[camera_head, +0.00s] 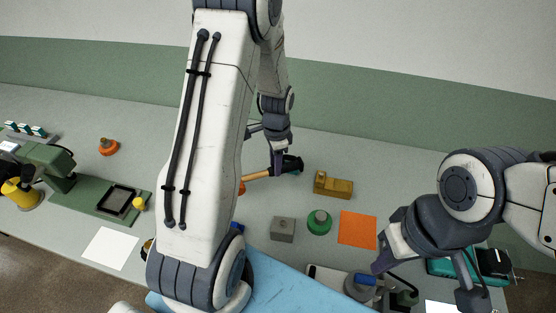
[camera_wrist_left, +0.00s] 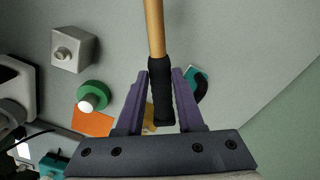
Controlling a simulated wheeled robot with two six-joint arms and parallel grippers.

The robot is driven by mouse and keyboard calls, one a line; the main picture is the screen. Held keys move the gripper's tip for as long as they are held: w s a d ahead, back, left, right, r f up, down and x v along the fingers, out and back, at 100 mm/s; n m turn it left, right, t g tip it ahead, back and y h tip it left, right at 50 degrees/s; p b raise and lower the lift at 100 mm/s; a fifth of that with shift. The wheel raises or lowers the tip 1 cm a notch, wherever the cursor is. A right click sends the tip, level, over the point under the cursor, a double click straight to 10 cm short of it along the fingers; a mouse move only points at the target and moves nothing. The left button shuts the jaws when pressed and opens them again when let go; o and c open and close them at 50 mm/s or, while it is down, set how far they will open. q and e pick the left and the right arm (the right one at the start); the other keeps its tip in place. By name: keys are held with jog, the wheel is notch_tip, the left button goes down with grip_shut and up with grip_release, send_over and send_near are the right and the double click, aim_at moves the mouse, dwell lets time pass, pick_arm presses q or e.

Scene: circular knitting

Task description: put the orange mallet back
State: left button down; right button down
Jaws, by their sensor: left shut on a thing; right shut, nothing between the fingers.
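The orange mallet has a pale wooden handle (camera_head: 258,176) with a black grip. In the head view its orange head (camera_head: 242,188) shows only as a sliver beside my left arm, which hides the rest. My left gripper (camera_head: 278,165) is shut on the black grip (camera_wrist_left: 160,88), which lies between its purple fingers in the left wrist view. The mallet head is outside the wrist view. My right gripper (camera_head: 380,266) is shut and empty at the lower right, over the front part of the table.
A brass block (camera_head: 333,186), a green round piece (camera_head: 319,222), a grey block (camera_head: 283,230) and an orange sheet (camera_head: 357,230) lie near the mallet. A teal and black item (camera_wrist_left: 197,82) is close to my left fingers. A green press (camera_head: 60,170) stands left.

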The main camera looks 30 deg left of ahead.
pick_arm(q)
jog(key=shift+a+r, duration=0.1)
jog(key=shift+r, duration=0.15)
jog(key=shift+s+f+b, duration=0.1)
jog(key=shift+f+b, duration=2.15)
jog(key=shift+f, duration=1.45)
jog(key=shift+c, duration=2.3)
grip_release()
notch_tip(320, 180, up, 11)
jog(key=shift+f+b, duration=0.2)
jog(key=shift+b, duration=0.35)
jog(key=shift+d, duration=0.2)
